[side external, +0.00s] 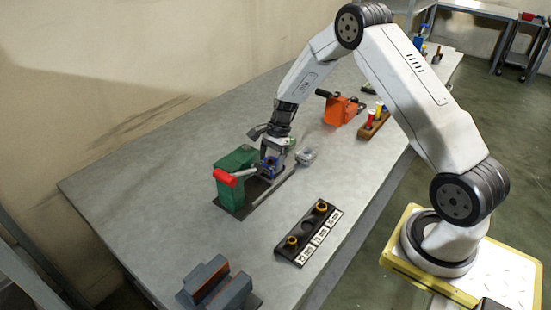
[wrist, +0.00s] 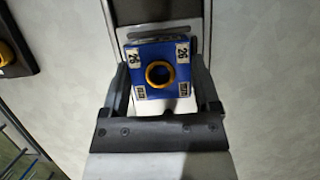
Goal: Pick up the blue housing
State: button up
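The blue housing (wrist: 160,72) is a square block with a gold ring around a dark central hole and white "26" labels. In the side external view, the housing (side external: 268,164) is low at the green press-like fixture (side external: 236,178) with the red handle. My gripper (wrist: 164,85) points down, with one finger on each side of the housing. The fingers are very close to its sides. Whether they press on it cannot be told. In the side external view, my gripper (side external: 272,160) partly hides the housing.
A black labelled tray (side external: 308,232) with gold rings lies to the right. A grey and brown block fixture (side external: 217,287) stands at the front. An orange device (side external: 340,111) and a wooden rack (side external: 373,125) stand farther back. The grey table (side external: 140,190) is clear at left.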

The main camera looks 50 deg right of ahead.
grip_shut()
jog(key=shift+r, duration=0.15)
jog(key=shift+r, duration=0.85)
jog(key=s+a+r, duration=0.2)
jog(key=s+r, duration=0.9)
jog(key=s, duration=0.2)
jog(key=shift+s+a, duration=0.25)
jog(key=shift+s, duration=0.15)
